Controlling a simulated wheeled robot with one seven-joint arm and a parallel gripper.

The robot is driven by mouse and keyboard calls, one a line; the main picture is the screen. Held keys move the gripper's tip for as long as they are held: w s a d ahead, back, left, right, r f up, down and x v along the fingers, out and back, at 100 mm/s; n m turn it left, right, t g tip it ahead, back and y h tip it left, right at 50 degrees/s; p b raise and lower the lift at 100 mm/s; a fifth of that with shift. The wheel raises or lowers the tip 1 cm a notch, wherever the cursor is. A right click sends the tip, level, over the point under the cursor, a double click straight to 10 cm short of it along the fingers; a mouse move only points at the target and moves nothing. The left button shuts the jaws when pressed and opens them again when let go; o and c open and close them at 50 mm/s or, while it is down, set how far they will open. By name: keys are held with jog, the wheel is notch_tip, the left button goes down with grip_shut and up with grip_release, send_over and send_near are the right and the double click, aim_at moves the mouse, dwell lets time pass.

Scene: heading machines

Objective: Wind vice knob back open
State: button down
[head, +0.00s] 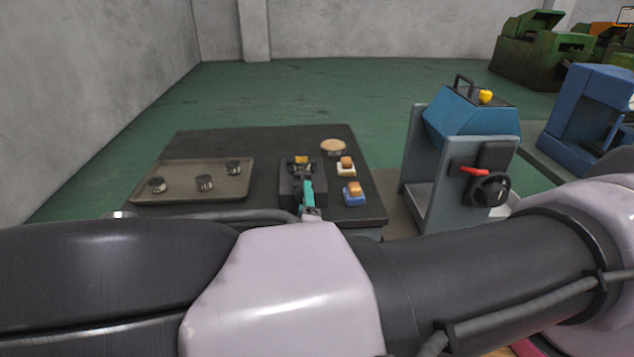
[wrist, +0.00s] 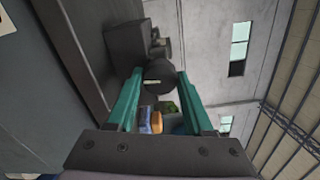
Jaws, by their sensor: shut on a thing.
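The vice (head: 289,184) is a dark block on the black table, with a yellow and dark piece (head: 301,163) at its far end. In the wrist view the vice body (wrist: 126,48) is at upper left. The vice knob (wrist: 158,86) is a dark round knob with a pale line on its face. My gripper (wrist: 160,73) has its teal fingers on either side of this knob, shut on it. In the head view my gripper (head: 307,186) is at the vice's near end, where the knob is hidden. The jaw gap is unclear.
A tray (head: 180,167) with three dark round parts lies left on the table (head: 260,150). Right of the vice are a white block (head: 346,171) and a blue block (head: 354,197), each with an orange top, and a tan disc (head: 333,146). A blue-grey machine (head: 465,130) stands right.

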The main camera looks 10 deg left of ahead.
jog(key=shift+f+n, duration=0.1)
jog(key=shift+n, duration=0.3)
jog(key=shift+c, duration=1.4)
grip_release()
jog(key=shift+s, duration=0.1)
